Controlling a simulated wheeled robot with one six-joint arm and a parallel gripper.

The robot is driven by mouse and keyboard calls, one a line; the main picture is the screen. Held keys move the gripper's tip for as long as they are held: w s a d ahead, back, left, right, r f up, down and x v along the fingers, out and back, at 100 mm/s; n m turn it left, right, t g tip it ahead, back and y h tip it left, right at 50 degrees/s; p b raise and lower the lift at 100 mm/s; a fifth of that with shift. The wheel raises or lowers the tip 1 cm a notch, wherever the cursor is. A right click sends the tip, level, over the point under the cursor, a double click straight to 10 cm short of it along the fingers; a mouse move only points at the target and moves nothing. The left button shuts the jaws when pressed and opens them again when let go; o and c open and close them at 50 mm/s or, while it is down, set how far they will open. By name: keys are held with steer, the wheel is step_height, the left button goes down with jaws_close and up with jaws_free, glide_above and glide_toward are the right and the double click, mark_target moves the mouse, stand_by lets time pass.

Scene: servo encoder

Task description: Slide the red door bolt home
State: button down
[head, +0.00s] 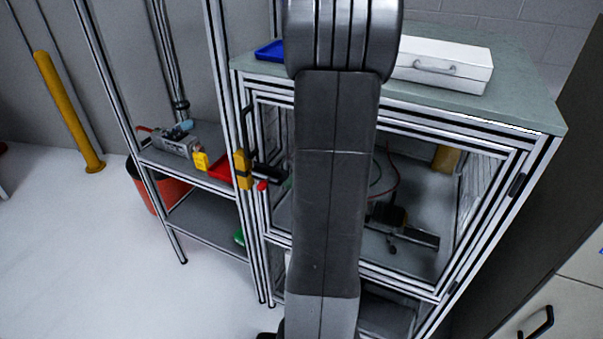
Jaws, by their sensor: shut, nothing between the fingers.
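The red end of the door bolt (262,186) shows as a small red knob at the left upright of the cabinet door. Next to it, a yellow block (243,170) sits on the frame post. The dark tip of my gripper (268,173) pokes out to the left from behind my arm, close above the red knob and just right of the yellow block. It is shut with nothing in it. I cannot tell whether it touches the knob. My arm hides the rest of the gripper and part of the door.
The framed cabinet door (400,275) has clear panels. A white case (443,66) and a blue tray (270,51) stand on top. Open floor lies left; a dark cabinet stands right.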

mark_target(261, 183)
steer(key=shift+w+a+f+p, duration=0.25)
steer(key=shift+w+a+f, duration=0.15)
steer(key=shift+a, duration=0.5)
steer(key=shift+w+a+f+p, duration=0.25)
steer(key=shift+a+f, duration=0.3)
steer(key=shift+a, duration=0.35)
steer(key=shift+w+a+f+p, duration=0.2)
steer(key=shift+w+a+f, duration=0.2)
steer(key=shift+a, duration=0.5)
steer(key=shift+a+f, duration=0.1)
steer(key=shift+w+a+b, duration=0.25)
steer(key=shift+a, duration=0.45)
steer(key=shift+w+a+b, duration=0.2)
steer(key=shift+a, duration=0.5)
steer(key=shift+d, duration=0.1)
